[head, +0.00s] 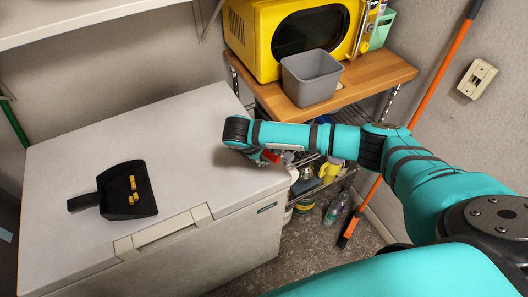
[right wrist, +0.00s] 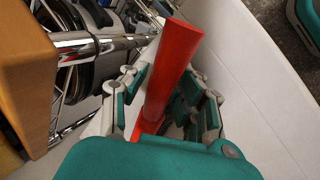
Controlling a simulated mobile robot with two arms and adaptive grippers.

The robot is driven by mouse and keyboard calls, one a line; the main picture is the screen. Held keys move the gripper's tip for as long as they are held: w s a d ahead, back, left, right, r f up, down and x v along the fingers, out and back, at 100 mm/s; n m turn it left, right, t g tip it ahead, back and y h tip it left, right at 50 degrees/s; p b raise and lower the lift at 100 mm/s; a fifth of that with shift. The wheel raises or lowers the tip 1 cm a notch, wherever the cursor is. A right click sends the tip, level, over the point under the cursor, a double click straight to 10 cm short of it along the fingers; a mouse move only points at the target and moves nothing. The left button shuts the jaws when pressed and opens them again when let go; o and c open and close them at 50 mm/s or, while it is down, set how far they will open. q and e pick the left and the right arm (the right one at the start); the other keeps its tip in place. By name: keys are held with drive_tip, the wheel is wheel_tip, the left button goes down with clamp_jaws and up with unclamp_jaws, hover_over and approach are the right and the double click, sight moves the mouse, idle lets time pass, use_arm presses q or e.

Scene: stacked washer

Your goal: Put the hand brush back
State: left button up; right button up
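A red bar (right wrist: 168,75), which looks like the hand brush's handle, lies between the fingers of my right gripper (right wrist: 165,95) in the right wrist view. The fingers close on it from both sides. No bristles show. In the head view my right gripper (head: 264,156) is at the right edge of the white chest freezer, mostly hidden by my wrist, with a bit of red (head: 271,156) showing beside it. A black dustpan (head: 143,207) with small yellow pieces (head: 133,182) in it lies on the freezer lid. My left gripper is out of view.
The white freezer (head: 190,120) has a mostly clear lid. Right of it a wire rack with a wooden top (head: 375,75) bears a grey bin (head: 311,78) and yellow microwave (head: 290,40). Bottles and cans crowd below. An orange-handled broom (head: 440,75) leans at right.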

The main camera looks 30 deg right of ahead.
drive_tip(key=b+v, duration=0.1)
drive_tip(key=v, duration=1.1)
